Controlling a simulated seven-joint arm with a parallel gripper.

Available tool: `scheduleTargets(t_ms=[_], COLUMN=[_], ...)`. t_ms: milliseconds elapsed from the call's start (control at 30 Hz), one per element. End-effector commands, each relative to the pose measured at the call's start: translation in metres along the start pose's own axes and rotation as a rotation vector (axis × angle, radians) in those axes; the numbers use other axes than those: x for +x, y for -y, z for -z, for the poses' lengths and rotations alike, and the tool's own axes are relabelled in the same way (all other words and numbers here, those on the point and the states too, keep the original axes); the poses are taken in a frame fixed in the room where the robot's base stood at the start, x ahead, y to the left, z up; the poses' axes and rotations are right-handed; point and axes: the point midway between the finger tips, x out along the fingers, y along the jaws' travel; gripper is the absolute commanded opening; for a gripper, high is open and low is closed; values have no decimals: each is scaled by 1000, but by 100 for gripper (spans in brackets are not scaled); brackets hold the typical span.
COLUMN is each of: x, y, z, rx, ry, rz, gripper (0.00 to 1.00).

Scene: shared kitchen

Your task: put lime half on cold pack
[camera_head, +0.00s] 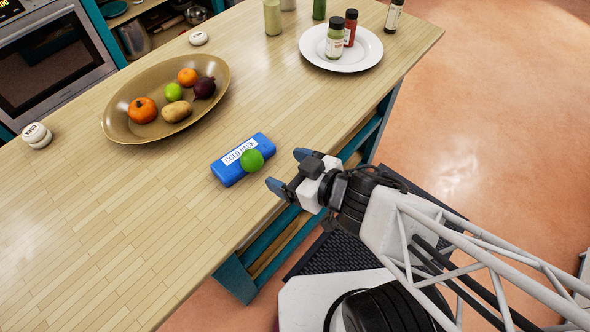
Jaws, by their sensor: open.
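A blue cold pack (229,173) with a white "COLD PACK" label lies flat on the wooden counter near its front edge. A green lime half (252,161) shows over the pack's right front part and appears to rest on it. My gripper (286,170) is to the right of the lime half, near the counter's front edge. Its two fingers are apart, with nothing between them. A gap shows between the fingers and the lime.
A large brown oval bowl (115,126) with several fruits and vegetables stands at the back left. A white plate (368,55) with bottles sits at the back right. Small white round containers (37,135) stand farther left. The counter's left front is clear.

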Motion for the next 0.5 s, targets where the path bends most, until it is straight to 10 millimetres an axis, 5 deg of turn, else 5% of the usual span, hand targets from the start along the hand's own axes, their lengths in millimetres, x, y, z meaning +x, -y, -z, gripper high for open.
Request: scheduleTargets(t_ms=[500], x=[-13], y=[0], z=[-1], rx=[-1], ry=[2], rz=[-2], gripper=[79])
